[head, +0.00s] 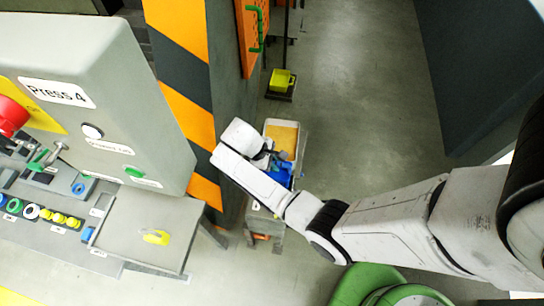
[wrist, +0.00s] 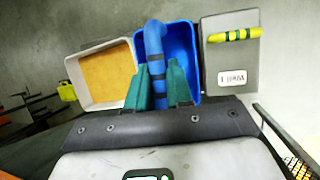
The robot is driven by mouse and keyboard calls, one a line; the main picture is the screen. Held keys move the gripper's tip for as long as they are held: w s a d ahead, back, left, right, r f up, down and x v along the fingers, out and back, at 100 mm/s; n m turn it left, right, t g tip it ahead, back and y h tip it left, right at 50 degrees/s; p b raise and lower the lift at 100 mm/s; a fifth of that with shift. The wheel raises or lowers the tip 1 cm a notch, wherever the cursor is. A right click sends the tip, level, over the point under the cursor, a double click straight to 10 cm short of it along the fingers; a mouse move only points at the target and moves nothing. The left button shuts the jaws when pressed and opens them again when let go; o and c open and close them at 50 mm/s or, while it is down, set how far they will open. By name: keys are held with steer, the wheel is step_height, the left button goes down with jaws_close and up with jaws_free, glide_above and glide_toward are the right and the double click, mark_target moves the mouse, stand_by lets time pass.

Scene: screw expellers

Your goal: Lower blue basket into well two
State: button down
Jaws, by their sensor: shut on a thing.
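The blue basket (wrist: 182,42) is an open box with a thick blue bail handle (wrist: 155,55) banded in dark rings. My gripper (wrist: 160,88) is shut on that handle, one green finger on each side. In the head view the blue basket (head: 281,175) shows partly behind my wrist, over a narrow stand. It sits between a pale well with an orange-brown surface (wrist: 107,74) and a grey lid (wrist: 231,75) with a yellow handle. The lid's label is upside down and hard to read. I cannot tell how deep the basket sits or whether it touches the stand.
The Press 4 cabinet (head: 80,95) and its bench stand at the left, with a grey lid-like panel (head: 140,230) bearing a yellow handle. A striped column (head: 187,80) rises close beside my gripper. Floor to the right is clear.

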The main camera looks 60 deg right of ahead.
steer(key=shift+w+f, duration=0.35)
steer(key=shift+f, duration=0.2)
steer(key=shift+f+b, duration=0.35)
steer(key=shift+f, duration=0.5)
step_height(320, 180, down, 9)
steer(key=b, duration=0.7)
steer(key=shift+r, duration=0.15)
steer(key=shift+f+b, duration=0.75)
steer(key=shift+f, duration=0.45)
steer(key=c, duration=0.9)
jaws_free()
steer(key=shift+c, duration=0.2)
steer(key=shift+o, duration=0.4)
steer(key=o, duration=0.3)
steer(key=shift+o, duration=0.2)
